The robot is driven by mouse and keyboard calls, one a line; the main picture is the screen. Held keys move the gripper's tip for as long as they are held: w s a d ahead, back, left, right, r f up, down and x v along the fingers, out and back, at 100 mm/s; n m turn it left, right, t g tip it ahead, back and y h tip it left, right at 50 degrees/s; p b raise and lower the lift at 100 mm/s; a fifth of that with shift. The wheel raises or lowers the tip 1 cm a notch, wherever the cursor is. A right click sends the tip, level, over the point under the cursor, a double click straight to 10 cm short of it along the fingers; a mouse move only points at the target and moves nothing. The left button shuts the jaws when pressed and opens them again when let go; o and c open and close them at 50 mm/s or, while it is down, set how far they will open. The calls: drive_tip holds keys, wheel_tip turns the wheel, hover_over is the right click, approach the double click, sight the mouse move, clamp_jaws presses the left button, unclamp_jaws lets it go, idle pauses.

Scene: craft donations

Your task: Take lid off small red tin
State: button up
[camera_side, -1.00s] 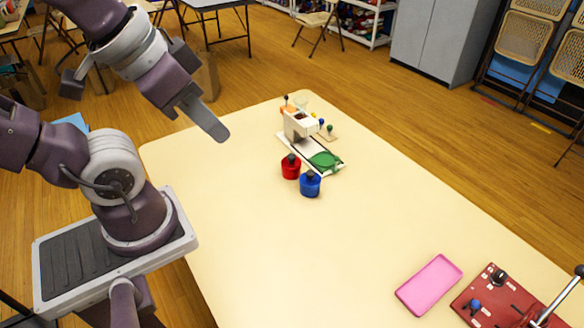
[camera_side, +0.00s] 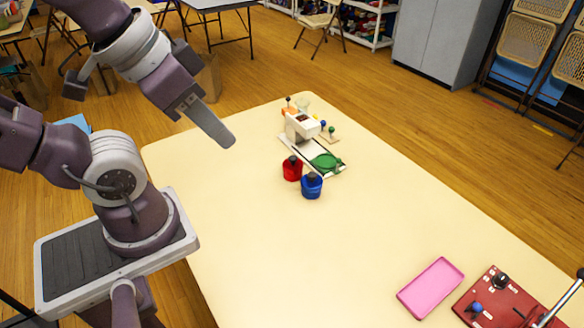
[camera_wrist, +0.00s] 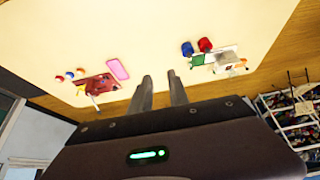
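The small red tin (camera_side: 292,172) stands upright on the table, with a dark top on it. It also shows in the wrist view (camera_wrist: 205,45), at the upper right. A similar blue tin (camera_side: 312,188) stands close beside it, and it shows in the wrist view (camera_wrist: 187,48) too. My gripper (camera_side: 229,140) is high above the table, to the left of the tins in the side view and well apart from them. In the wrist view its two fingers (camera_wrist: 161,82) are apart with nothing between them.
A pink tray (camera_side: 431,287) and a red panel with a lever (camera_side: 500,303) are at the near right. The table (camera_side: 240,235) is bare in its middle.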

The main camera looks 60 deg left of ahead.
drive_tip(key=o, duration=1.3)
drive_tip(key=n+g, duration=0.6)
drive_tip(key=n, duration=1.4)
hover_over(293, 157)
drive_tip(key=f, duration=1.8)
drive_tip(key=d+f, duration=0.1)
drive_tip(key=f, duration=0.8)
drive_tip(key=shift+s, duration=0.2)
drive_tip(key=f, duration=0.7)
drive_tip(key=shift+w+a+f, duration=0.1)
drive_tip(key=shift+a+f, duration=0.3)
